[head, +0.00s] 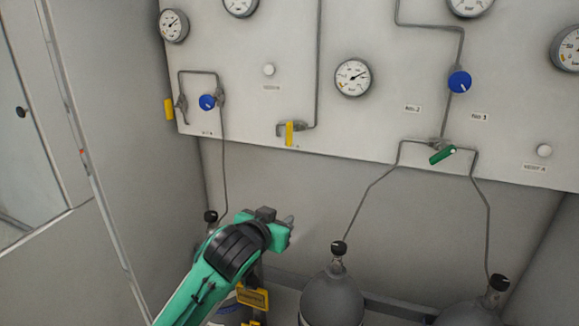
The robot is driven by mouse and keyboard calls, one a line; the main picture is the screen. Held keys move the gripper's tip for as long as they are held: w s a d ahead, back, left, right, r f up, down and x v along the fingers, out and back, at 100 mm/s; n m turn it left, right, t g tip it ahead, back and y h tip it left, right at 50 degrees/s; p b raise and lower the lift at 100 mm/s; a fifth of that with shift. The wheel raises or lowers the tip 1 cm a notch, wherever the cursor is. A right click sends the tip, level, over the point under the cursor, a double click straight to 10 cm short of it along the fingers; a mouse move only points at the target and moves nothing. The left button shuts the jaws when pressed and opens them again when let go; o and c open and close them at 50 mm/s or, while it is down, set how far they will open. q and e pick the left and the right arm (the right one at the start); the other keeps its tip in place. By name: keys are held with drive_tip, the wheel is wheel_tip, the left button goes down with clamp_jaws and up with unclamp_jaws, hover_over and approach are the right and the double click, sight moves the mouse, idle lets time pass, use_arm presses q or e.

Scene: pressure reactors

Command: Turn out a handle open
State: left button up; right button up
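The white panel (350,30) carries three lever handles. A yellow handle (168,109) hangs upright at the panel's left edge. A second yellow handle (289,133) hangs upright on the pipe at the lower middle. A green handle (442,155) sits tilted at the pipe fork on the right. I cannot read which one is marked out. My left gripper (290,226) is below the panel, apart from all handles and under the middle yellow one. Its fingers are small and seen from the side, so their opening is unclear. My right gripper is out of view.
Blue knobs (459,81) and (207,102) and several gauges (352,77) are on the panel. Grey gas cylinders (332,300) with black valve knobs stand below. Thin pipes run down to them. A grey cabinet wall (115,130) closes the left side.

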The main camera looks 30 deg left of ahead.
sight(287, 132)
use_arm(q)
drive_tip(key=w+a+r+n+t+y, duration=0.1)
drive_tip(key=a+r+t, duration=0.1)
drive_tip(key=r, duration=0.5)
drive_tip(key=w+a+r+n+t, duration=0.1)
drive_tip(key=a+r, duration=0.1)
drive_tip(key=r, duration=0.6)
drive_tip(key=p+x, duration=0.4)
drive_tip(key=x, duration=0.8)
drive_tip(key=shift+w+r, duration=0.2)
drive_tip(key=shift+w, duration=0.05)
drive_tip(key=shift+w+a+f+p, duration=0.1)
drive_tip(key=shift+w+p, duration=0.2)
drive_tip(key=shift+w, duration=0.15)
clamp_jaws()
